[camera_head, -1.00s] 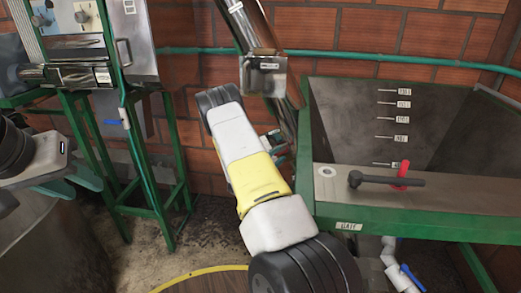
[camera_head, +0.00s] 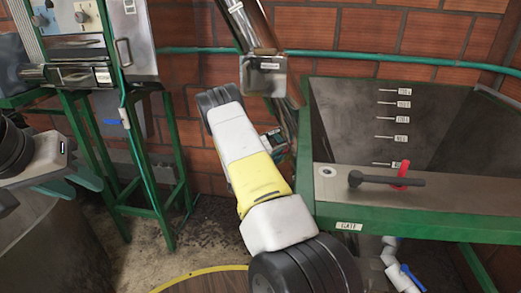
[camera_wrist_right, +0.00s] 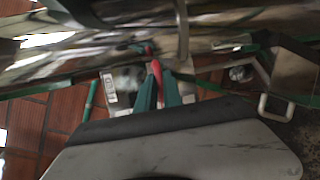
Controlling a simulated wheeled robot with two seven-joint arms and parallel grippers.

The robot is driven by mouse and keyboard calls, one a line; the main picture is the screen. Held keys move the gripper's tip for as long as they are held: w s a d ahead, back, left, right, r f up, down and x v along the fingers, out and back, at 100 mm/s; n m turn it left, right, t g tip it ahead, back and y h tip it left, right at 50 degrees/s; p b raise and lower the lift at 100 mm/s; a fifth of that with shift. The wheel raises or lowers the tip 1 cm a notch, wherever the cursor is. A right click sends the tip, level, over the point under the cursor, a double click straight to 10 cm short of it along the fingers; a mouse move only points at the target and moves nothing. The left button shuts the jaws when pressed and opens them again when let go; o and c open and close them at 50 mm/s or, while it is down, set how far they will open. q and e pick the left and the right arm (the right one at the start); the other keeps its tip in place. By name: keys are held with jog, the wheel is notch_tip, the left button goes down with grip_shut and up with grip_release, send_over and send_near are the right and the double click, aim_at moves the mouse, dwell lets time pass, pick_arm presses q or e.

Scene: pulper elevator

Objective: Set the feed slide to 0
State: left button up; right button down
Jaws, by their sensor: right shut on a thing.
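My right gripper (camera_wrist_right: 158,92) has its teal fingers closed on a red handle (camera_wrist_right: 154,67) in the right wrist view. I take this handle to be part of the feed slide, but its plate and scale cannot be made out. In the head view my right arm hides most of that spot, and only a small part of the right gripper (camera_head: 273,139) shows beside the slanted metal tube. My left gripper (camera_head: 72,187) is at the left, with its teal fingers apart and empty, away from the handle.
The slanted metal tube (camera_head: 246,25) carries a bracket (camera_head: 265,76). A green-framed hopper (camera_head: 420,222) with level labels and a dark lever (camera_head: 385,180) stands at the right. A machine on green legs (camera_head: 88,72) stands at the left. A drum (camera_head: 45,245) is below my left gripper.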

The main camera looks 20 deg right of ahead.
dwell(0.8)
jog(key=shift+s+d+f, duration=0.25)
jog(key=shift+d+f, duration=0.1)
jog(key=shift+f, duration=0.45)
jog(key=shift+s+d+f, duration=0.25)
jog(key=shift+d+f, duration=0.05)
jog(key=shift+f, duration=0.55)
jog(key=shift+s+d+f, duration=0.25)
jog(key=shift+d+f, duration=0.1)
jog(key=shift+f, duration=0.45)
jog(key=c, duration=1.5)
grip_release()
jog(key=shift+d+f, duration=0.1)
jog(key=shift+c, duration=0.2)
jog(key=shift+o, duration=0.2)
